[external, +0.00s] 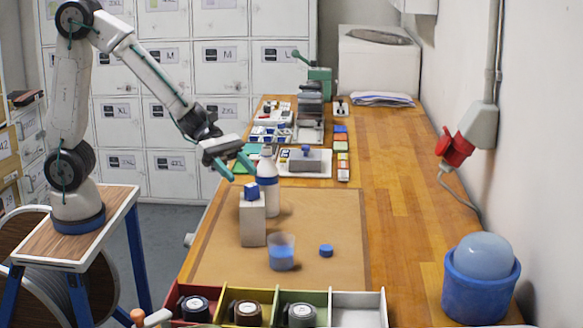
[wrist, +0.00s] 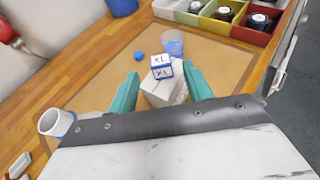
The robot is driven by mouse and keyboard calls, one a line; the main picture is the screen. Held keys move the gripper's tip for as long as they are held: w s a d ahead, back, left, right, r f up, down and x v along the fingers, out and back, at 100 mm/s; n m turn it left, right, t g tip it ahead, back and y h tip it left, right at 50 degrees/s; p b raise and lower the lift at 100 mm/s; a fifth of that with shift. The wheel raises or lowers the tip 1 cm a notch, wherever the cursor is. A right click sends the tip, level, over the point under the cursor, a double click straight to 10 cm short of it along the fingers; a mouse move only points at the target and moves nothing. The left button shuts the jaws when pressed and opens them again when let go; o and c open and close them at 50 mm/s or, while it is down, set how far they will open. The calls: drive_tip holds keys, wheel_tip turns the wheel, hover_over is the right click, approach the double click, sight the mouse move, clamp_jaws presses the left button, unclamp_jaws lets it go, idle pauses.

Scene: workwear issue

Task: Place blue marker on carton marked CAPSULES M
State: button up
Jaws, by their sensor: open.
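My gripper (external: 236,165) is open, its two teal fingers above and just behind a plain whitish carton (external: 252,222). In the wrist view the fingers (wrist: 160,92) stand apart on either side of the carton (wrist: 165,92). A small blue cube (external: 251,191) rests on top of the carton; in the wrist view the cube (wrist: 161,67) shows white faces lettered XL. No CAPSULES M lettering is readable. A small round blue piece (external: 326,250) lies alone on the brown mat; it also shows in the wrist view (wrist: 140,56). I cannot tell which blue piece is the marker.
A white bottle with a blue band (external: 268,185) stands close behind the carton. A clear cup with blue contents (external: 282,252) stands in front. A coloured divided tray (external: 358,309) is at the near edge. A blue bucket (external: 480,290) stands right. The mat's right side is mostly clear.

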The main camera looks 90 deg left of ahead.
drive_tip(key=s+a+r+n+t+y, duration=0.1)
drive_tip(key=s+a+r+n+y, duration=0.25)
drive_tip(key=a+n+y, duration=0.6)
drive_tip(key=s+a+r+n+y, duration=0.25)
drive_tip(key=s+a+n, duration=0.35)
drive_tip(key=n, duration=0.8)
drive_tip(key=s+d+f+n+g+h, duration=0.1)
drive_tip(key=s+n+g, duration=0.3)
drive_tip(key=s+n, duration=0.6)
drive_tip(key=s+d+f+n+g+h, duration=0.1)
drive_tip(key=s+n+g, duration=0.4)
drive_tip(key=s+n, duration=0.6)
drive_tip(key=s+d+f, duration=0.1)
drive_tip(key=s, duration=0.2)
drive_tip(key=shift+s+d+h, duration=0.3)
drive_tip(key=shift+s, duration=0.05)
drive_tip(key=shift+f+n, duration=0.1)
drive_tip(key=shift+n, duration=0.15)
